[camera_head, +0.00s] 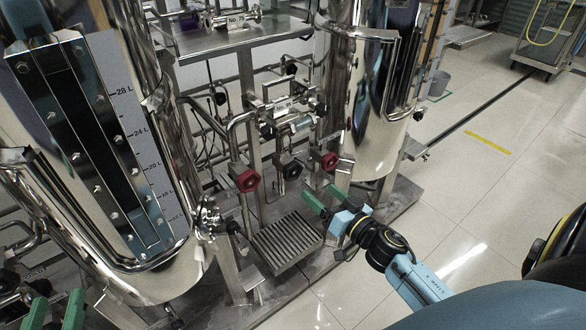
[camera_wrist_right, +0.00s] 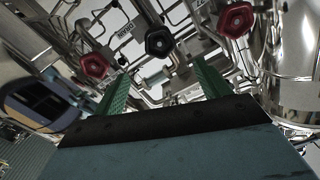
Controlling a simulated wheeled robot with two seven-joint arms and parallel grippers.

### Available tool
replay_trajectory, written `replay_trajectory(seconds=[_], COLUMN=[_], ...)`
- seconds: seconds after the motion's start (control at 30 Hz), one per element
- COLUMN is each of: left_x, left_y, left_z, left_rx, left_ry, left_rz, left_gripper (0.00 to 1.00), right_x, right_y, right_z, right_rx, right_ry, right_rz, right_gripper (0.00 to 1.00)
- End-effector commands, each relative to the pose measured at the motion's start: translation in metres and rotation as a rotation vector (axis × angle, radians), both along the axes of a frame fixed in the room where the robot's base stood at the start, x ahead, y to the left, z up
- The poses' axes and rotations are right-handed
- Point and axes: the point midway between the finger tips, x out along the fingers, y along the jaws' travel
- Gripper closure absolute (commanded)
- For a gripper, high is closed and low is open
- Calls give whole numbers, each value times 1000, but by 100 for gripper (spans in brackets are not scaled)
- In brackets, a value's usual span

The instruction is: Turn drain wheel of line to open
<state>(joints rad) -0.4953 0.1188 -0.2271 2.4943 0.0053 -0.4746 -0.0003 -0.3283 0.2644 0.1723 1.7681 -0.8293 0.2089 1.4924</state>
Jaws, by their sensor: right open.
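Three hand wheels sit in a row on the pipework between the tanks: a red wheel (camera_head: 247,181) at left, a black wheel (camera_head: 291,170) in the middle and a red wheel (camera_head: 329,161) at right. My right gripper (camera_head: 322,199) is open and empty, below and in front of the right and middle wheels. In the right wrist view, the black wheel (camera_wrist_right: 159,42) lies beyond the gap between the green fingertips (camera_wrist_right: 157,72), with the red wheels (camera_wrist_right: 94,66) and (camera_wrist_right: 235,20) to either side. My left gripper (camera_head: 55,311) is at the lower left, fingers apart.
A steel tank (camera_head: 150,270) with a level scale stands at left, another tank (camera_head: 378,125) at right. A drain grate (camera_head: 286,242) lies below the wheels. Pipes and frame posts crowd around them. The tiled floor (camera_head: 470,190) at right is mostly clear.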

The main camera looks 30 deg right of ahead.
Motion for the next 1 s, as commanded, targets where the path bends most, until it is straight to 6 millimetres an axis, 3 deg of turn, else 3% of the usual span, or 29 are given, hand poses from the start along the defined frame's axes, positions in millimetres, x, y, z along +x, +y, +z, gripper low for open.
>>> replay_trajectory(seconds=[0.47, 0.7, 1.0], left_x=[-12, -21, -24], left_y=[-10, -9, -8], left_z=[72, 86, 91], left_rx=[-141, -181, -194], left_ry=[-445, -583, -631], left_rz=[-30, -31, -31], left_gripper=[64, 64, 64], right_x=[74, 110, 123], right_y=[6, 9, 10], right_z=[0, 0, 0], right_rx=[-4, -2, -2], right_ry=[-5, -3, -1], right_rz=[1, 1, 1], right_gripper=[25, 25, 25])
